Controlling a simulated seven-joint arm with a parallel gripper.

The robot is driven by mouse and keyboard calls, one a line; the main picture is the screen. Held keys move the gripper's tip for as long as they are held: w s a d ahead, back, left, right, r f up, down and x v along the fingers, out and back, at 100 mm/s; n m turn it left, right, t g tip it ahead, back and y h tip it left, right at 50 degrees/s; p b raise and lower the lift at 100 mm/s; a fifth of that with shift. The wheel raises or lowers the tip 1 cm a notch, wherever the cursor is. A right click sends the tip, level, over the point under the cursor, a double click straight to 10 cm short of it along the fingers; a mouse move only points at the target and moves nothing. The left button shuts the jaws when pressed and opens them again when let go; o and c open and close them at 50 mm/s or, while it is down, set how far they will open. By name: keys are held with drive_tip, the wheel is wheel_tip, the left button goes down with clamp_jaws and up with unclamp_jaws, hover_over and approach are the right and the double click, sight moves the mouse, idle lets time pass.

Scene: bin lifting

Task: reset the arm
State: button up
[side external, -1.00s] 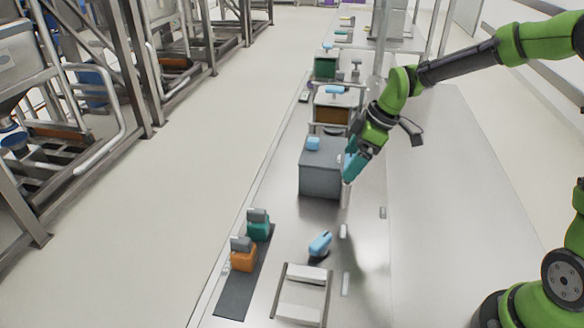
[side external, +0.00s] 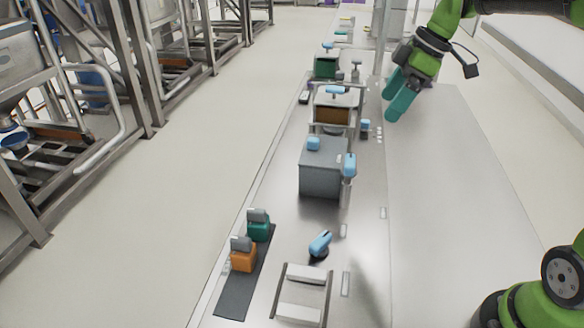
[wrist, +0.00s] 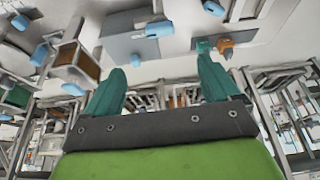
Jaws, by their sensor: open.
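My gripper (side external: 396,100) hangs in the air over the bare right part of the table, to the right of and beyond the grey bin. Its teal fingers are apart and empty; they also show spread in the wrist view (wrist: 164,88). The grey bin (side external: 319,180) stands on the table, with a light-blue part on its top and a light-blue handle (side external: 349,165) at its right side. The gripper touches nothing. In the wrist view the scene appears upside down, with a grey bin (wrist: 128,45) near the top.
A green container (side external: 250,232) and an orange container (side external: 243,260) stand on a dark mat (side external: 236,300) at the front left. A light-blue-handled device (side external: 320,243) and a metal rack (side external: 300,305) are at the front. A brown-fronted bin (side external: 331,115) stands behind the grey bin. The table's right side is clear.

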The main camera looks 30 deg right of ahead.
drive_tip(key=shift+r, duration=0.2)
drive_tip(key=s+a+f+m+t, duration=0.2)
drive_tip(key=s+m, duration=0.4)
drive_tip(key=s, duration=0.2)
drive_tip(key=s+a+f+m+t+h, duration=0.1)
drive_tip(key=s+a+f+m+t, duration=0.1)
drive_tip(key=s+m, duration=0.5)
drive_tip(key=shift+s+a, duration=0.4)
drive_tip(key=shift+s, duration=0.5)
